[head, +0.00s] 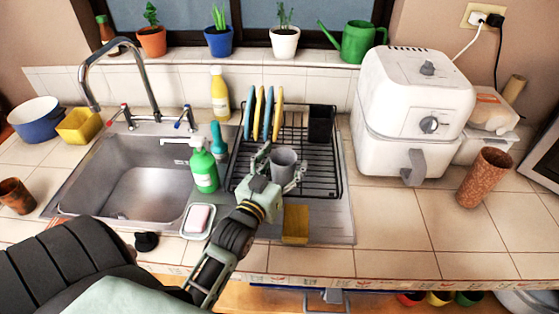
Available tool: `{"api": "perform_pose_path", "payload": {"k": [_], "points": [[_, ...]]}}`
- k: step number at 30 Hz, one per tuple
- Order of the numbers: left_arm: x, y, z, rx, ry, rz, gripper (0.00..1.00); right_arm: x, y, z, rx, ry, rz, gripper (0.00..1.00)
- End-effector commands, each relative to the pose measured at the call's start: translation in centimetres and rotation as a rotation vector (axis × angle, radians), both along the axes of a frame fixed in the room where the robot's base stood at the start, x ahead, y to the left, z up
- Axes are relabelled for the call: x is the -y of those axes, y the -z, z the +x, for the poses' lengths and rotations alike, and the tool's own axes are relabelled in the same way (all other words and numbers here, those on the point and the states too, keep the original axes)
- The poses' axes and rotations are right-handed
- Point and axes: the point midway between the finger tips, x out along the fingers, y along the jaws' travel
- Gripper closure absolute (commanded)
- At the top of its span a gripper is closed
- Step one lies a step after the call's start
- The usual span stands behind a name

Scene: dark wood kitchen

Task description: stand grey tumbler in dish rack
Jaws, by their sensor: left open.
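The grey tumbler (284,163) stands upright on the front part of the black wire dish rack (325,181). My left gripper (278,165) reaches in from the front, with its open fingers on either side of the tumbler. I cannot tell whether the fingers touch it. The lower part of the tumbler is hidden behind the gripper. My right gripper does not show.
Several blue and yellow plates (265,113) and a black holder (320,123) fill the rack's back. A white air fryer (412,105) is right. A yellow sponge (295,224) lies in front.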

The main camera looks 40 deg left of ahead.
Motion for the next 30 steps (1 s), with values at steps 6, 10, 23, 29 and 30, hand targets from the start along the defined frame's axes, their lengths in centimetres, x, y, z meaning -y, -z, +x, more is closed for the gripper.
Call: {"api": "perform_pose_path", "payload": {"k": [6, 10, 23, 29, 30], "points": [[0.5, 1.0, -1.7, -0.038, 0.002, -0.016, 0.30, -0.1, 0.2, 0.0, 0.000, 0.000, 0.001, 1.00], [0.8, 0.9, -4.3, -0.036, 0.000, -0.013, 0.30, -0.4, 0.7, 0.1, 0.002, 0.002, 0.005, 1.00], [1.8, 0.2, -11.1, -0.025, -0.001, -0.008, 0.30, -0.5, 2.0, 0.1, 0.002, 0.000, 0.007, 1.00], [2.0, -0.1, -11.9, -0.021, -0.001, -0.007, 0.30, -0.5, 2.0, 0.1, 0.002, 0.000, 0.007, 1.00], [2.0, -0.1, -12.0, -0.021, -0.001, -0.007, 0.30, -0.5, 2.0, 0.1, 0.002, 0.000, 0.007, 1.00]]}}
